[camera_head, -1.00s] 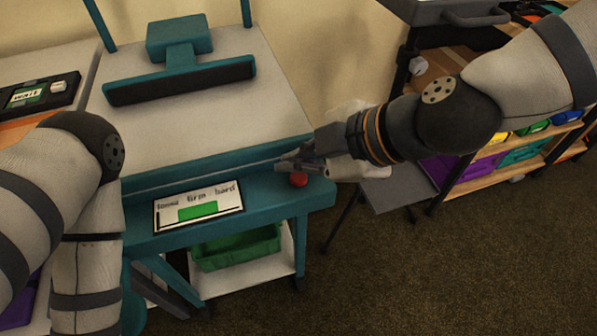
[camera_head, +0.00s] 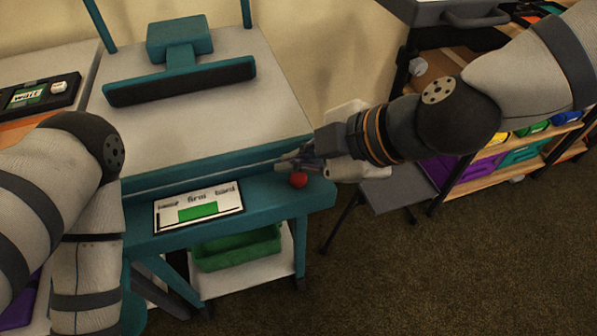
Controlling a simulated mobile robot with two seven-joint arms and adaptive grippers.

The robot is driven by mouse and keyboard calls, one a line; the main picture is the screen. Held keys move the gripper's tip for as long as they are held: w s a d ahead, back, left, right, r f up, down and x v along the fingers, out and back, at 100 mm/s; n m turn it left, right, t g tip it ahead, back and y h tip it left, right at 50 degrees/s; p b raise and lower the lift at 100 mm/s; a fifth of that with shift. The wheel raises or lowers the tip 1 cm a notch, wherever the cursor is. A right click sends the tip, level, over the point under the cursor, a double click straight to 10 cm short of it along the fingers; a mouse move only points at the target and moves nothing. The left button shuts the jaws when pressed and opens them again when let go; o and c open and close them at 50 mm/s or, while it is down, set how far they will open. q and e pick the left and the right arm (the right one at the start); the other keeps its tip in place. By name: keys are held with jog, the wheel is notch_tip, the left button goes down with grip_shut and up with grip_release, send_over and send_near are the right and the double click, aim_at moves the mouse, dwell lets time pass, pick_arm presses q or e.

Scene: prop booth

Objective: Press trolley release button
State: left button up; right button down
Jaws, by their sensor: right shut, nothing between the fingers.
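The red button (camera_head: 298,180) sits on the right end of the teal front panel of the trolley (camera_head: 262,196). My right gripper (camera_head: 283,162) is shut and empty, just behind and above the button, with its fingers pointing left. A small gap seems to show between the gripper and the button, but I cannot tell for sure. On the panel left of the button is a display (camera_head: 199,207) with a green bar. My left arm comes in at the left, and its gripper is out of view.
A teal padded bar (camera_head: 180,82) stands over the trolley's white top (camera_head: 215,125). A green bin (camera_head: 236,248) is on the shelf below. A grey stool (camera_head: 398,194) and shelves with coloured bins (camera_head: 520,156) stand at the right. The carpet in front is clear.

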aim_at(297, 180)
jog(key=shift+f, duration=0.1)
pick_arm(q)
jog(key=shift+f, duration=0.1)
pick_arm(e)
jog(key=shift+f, duration=0.35)
pick_arm(q)
jog(key=shift+s+f, duration=0.15)
jog(key=shift+s, duration=0.05)
pick_arm(e)
jog(key=shift+f, duration=0.5)
dwell(0.4)
pick_arm(q)
jog(key=shift+w, duration=0.1)
pick_arm(e)
jog(key=shift+r, duration=0.15)
pick_arm(q)
jog(key=shift+w+r+p, duration=0.45)
jog(key=shift+w+r, duration=0.1)
jog(key=shift+r, duration=0.15)
pick_arm(e)
jog(key=shift+r, duration=0.8)
jog(key=shift+r+p, duration=1.35)
jog(key=shift+r, duration=1.25)
pick_arm(q)
jog(key=shift+t, duration=0.8)
jog(key=w+r, duration=0.3)
jog(key=shift+r, duration=0.1)
pick_arm(e)
jog(key=shift+f, duration=0.15)
